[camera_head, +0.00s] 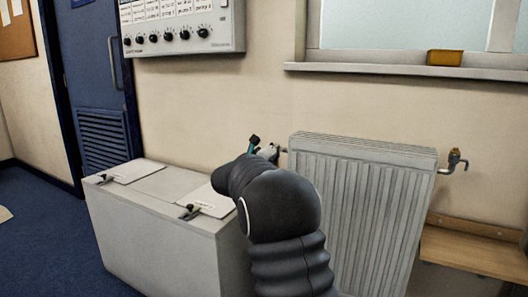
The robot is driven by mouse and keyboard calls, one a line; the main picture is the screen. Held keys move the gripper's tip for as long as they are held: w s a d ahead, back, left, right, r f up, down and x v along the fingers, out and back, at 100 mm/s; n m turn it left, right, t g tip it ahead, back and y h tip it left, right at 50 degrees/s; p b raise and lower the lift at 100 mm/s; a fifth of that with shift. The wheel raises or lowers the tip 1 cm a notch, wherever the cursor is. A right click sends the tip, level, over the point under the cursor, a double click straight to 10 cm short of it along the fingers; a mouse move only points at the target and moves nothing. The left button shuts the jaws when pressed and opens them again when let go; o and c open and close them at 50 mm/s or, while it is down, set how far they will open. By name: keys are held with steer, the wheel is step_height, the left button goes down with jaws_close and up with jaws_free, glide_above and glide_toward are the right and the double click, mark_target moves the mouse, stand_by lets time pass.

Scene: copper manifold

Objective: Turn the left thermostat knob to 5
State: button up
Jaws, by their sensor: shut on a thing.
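A pale ribbed radiator (362,205) stands against the wall. My dark arm reaches toward its upper left corner. My gripper (262,149) is there, mostly hidden behind my own arm; a dark finger with a teal part shows. It is shut on the left thermostat knob (269,152), of which only a small pale part shows beside a short pipe into the radiator. The knob's numbers and setting cannot be read from here.
A brass and grey valve (456,161) sits at the radiator's right. A grey chest (160,245) with papers and clips stands left of my arm. A control panel (183,26) and windowsill (400,72) are above. A wooden bench (470,252) is at right.

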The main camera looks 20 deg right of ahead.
steer(key=n+p, duration=0.2)
steer(key=shift+r+n, duration=0.25)
steer(key=shift+n, duration=0.15)
steer(key=shift+f+n+p, duration=0.15)
steer(key=shift+n+p, duration=1.1)
steer(key=shift+n, duration=0.25)
steer(key=o, duration=1.2)
steer(key=shift+c, duration=0.2)
steer(key=shift+f, duration=0.1)
steer(key=v, duration=1.2)
